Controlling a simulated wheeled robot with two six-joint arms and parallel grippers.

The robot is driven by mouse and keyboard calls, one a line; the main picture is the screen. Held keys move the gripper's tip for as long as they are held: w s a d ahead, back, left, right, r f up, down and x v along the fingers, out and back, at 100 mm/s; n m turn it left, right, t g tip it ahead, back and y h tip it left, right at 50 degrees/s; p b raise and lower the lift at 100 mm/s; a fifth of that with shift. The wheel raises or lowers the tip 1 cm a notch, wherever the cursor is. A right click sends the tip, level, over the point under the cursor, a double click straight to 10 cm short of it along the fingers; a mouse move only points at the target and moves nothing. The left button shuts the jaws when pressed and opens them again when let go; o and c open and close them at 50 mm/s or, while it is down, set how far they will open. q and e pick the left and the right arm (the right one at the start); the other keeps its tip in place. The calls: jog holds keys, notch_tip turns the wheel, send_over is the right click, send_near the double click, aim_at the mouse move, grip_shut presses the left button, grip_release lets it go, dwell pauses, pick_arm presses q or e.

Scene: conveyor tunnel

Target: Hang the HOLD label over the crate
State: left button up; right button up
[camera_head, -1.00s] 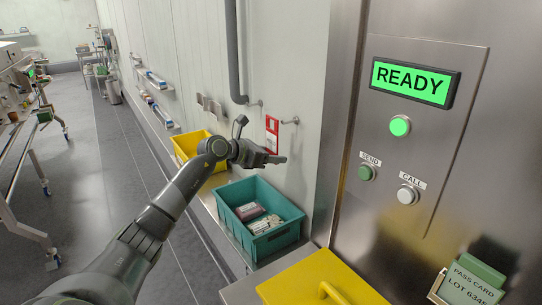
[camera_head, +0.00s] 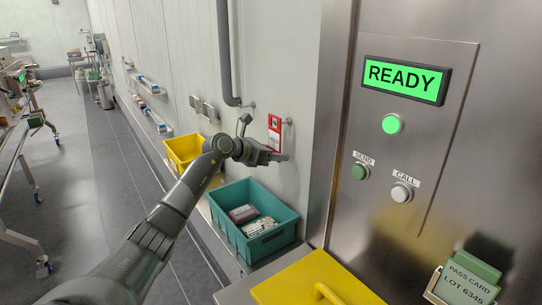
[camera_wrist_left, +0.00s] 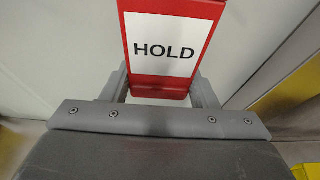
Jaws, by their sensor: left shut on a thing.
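The HOLD label (camera_head: 274,134) is a red tag with a white panel. It stands upright above my left gripper (camera_head: 272,156) in the head view, in front of the wall. My left gripper is shut on its lower part. In the left wrist view the label (camera_wrist_left: 168,45) sits between the two fingers (camera_wrist_left: 160,90), its word facing the camera. A small wall hook (camera_head: 288,122) shows just right of the label's top; I cannot tell whether they touch. The teal crate (camera_head: 228,237) stands below on the ledge, with packs inside. My right gripper is not in view.
A yellow crate (camera_head: 172,151) stands farther back along the ledge. A grey vertical pipe (camera_head: 224,55) runs down the wall. A yellow lid with a handle (camera_head: 300,276) lies in front. The steel panel with the READY sign (camera_head: 404,79) closes the right side.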

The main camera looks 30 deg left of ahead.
pick_arm(q)
jog(key=shift+w+d+b, duration=0.3)
jog(key=shift+w+d, duration=0.05)
jog(key=shift+w, duration=0.55)
jog(key=shift+f+b, duration=0.6)
jog(key=shift+f, duration=0.25)
jog(key=o, duration=1.5)
jog(key=shift+c, duration=0.2)
jog(key=b+v, duration=0.5)
jog(key=v, duration=1.2)
jog(key=shift+s, duration=0.2)
